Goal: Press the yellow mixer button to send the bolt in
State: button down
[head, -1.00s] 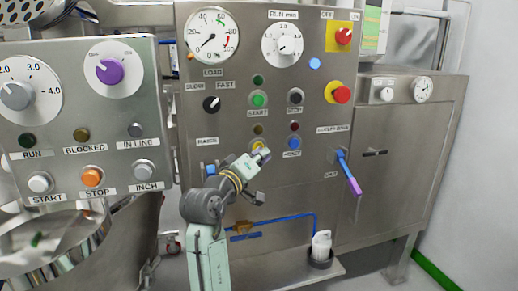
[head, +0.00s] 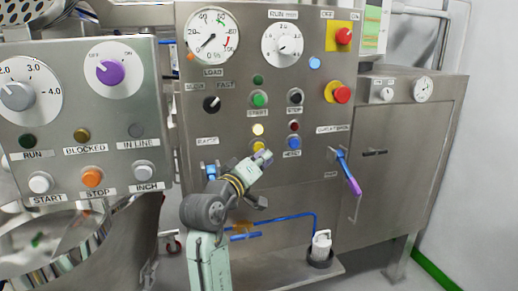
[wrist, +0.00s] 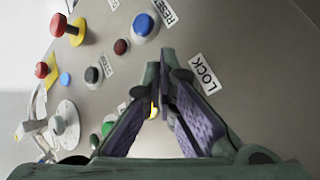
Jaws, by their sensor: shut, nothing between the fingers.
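The yellow mixer button (head: 258,146) is on the steel mixer panel (head: 300,200), partly hidden behind my gripper in the head view. A small lamp (head: 258,130) above the button glows pale yellow. I cannot make out the bolt clearly.
A blue button (head: 292,143) and a dark red lamp (head: 294,126) are close to the right. Red knobs on yellow plates (head: 341,93) are higher up. A blue-purple lever (head: 349,172) juts out at right. A second control box (head: 85,115) stands forward at left.

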jog(key=shift+s+d+p, duration=0.1)
jog(key=shift+s+d, duration=0.15)
jog(key=shift+s, duration=0.55)
jog(key=shift+s+d+p, duration=0.1)
jog(key=shift+s+d, duration=0.15)
jog(key=shift+s, duration=0.5)
jog(key=shift+s+d+p, duration=0.1)
jog(key=shift+s+d, duration=0.15)
jog(key=shift+s, duration=0.55)
jog(key=shift+r, duration=0.15)
